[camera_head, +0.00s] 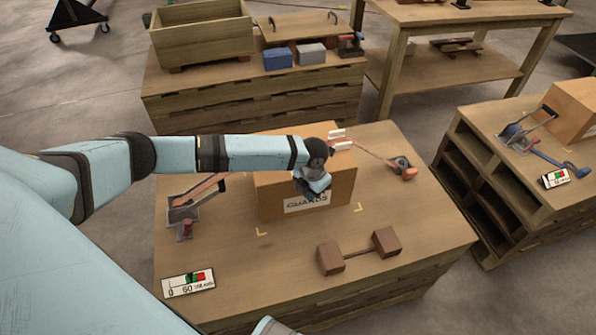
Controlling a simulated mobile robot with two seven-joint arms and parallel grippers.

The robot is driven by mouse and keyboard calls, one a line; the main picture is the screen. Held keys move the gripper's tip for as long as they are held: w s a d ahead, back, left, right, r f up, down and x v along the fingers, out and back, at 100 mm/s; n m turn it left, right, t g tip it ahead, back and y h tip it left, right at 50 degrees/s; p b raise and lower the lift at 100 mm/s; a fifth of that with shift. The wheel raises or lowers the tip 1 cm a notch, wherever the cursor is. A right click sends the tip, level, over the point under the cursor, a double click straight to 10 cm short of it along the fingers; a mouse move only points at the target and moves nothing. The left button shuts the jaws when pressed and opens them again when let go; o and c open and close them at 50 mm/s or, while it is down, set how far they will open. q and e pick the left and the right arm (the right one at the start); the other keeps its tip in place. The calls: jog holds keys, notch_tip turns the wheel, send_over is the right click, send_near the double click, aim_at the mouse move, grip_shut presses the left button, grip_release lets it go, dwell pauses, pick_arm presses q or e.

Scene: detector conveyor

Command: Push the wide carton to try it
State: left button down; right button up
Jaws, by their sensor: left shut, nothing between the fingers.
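The wide carton (275,198) is a brown box with a white label reading "GUARDS" on its front face. It stands upright on the middle wooden table, behind yellow corner marks. My left arm reaches across from the left and hides part of its top and front. My right gripper is not in view.
A two-block brown piece (358,250) and a gauge card (188,284) lie in front. A side table (490,125) holds another carton (575,110).

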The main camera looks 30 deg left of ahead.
pick_arm(q)
jog(key=shift+w+a, duration=0.25)
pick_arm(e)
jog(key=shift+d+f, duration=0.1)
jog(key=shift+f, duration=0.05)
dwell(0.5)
pick_arm(q)
jog(key=shift+w+a+r, duration=0.2)
jog(key=shift+w, duration=0.05)
dwell(1.9)
jog(key=shift+d+p, duration=0.1)
jog(key=shift+p, duration=0.25)
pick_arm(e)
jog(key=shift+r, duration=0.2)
pick_arm(q)
jog(key=shift+s+d+f+p, duration=0.2)
jog(key=shift+s+d+p, duration=0.5)
jog(key=shift+s+d, duration=0.3)
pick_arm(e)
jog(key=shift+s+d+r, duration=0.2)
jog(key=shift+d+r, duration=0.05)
pick_arm(q)
notch_tip(320, 180, up, 10)
jog(key=p, duration=0.9)
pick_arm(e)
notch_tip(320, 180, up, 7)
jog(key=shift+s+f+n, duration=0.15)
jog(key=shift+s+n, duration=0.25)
